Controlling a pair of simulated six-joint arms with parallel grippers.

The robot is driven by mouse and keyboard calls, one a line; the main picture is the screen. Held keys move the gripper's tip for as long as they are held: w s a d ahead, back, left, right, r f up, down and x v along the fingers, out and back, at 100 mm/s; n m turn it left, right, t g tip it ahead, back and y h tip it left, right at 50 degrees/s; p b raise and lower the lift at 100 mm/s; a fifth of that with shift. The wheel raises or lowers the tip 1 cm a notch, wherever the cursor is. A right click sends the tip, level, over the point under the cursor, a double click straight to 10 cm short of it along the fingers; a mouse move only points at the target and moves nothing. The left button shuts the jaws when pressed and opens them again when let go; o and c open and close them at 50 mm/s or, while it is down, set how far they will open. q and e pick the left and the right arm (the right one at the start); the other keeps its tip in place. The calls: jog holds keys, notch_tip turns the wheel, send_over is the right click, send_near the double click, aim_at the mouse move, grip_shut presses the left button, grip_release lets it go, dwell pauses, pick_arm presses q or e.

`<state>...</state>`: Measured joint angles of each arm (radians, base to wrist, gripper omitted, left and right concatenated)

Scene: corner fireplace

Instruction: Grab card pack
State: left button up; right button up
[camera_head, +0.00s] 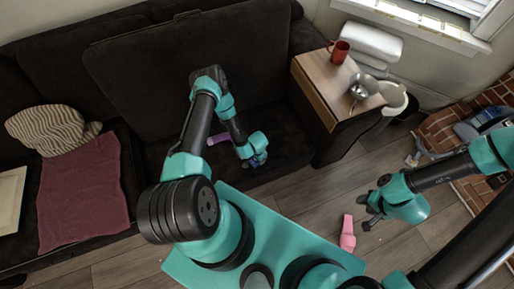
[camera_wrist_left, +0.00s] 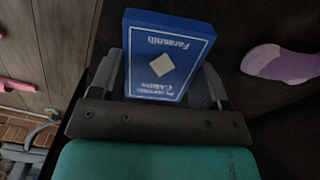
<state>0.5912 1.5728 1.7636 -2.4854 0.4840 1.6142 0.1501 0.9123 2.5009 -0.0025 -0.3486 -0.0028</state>
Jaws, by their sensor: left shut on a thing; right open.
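The card pack (camera_wrist_left: 168,58) is a blue box with a white diamond and upside-down white lettering. In the left wrist view it sits between the two fingers of my left gripper (camera_wrist_left: 163,85), which is shut on it. In the head view my left gripper (camera_head: 258,161) is over the front of the dark sofa seat, and the pack is a small dark blue patch mostly hidden by it. My right gripper (camera_head: 370,212) is open and empty, low over the wood floor at the right.
A purple item (camera_head: 217,139) lies on the sofa (camera_head: 160,150). A pink object (camera_head: 347,233) lies on the floor beside my right gripper. A wooden side table (camera_head: 328,82) holds a red mug (camera_head: 340,51) and a metal item (camera_head: 358,90). A brick hearth (camera_head: 440,128) is at right.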

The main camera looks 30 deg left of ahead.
pick_arm(q)
jog(key=s+d, duration=0.1)
jog(key=s, duration=0.1)
jog(key=s+d, duration=0.1)
jog(key=s, duration=0.1)
jog(key=s+d, duration=0.1)
jog(key=s, duration=0.1)
jog(key=shift+s+d+r, duration=0.15)
jog(key=shift+d+r, duration=0.2)
jog(key=shift+d, duration=0.05)
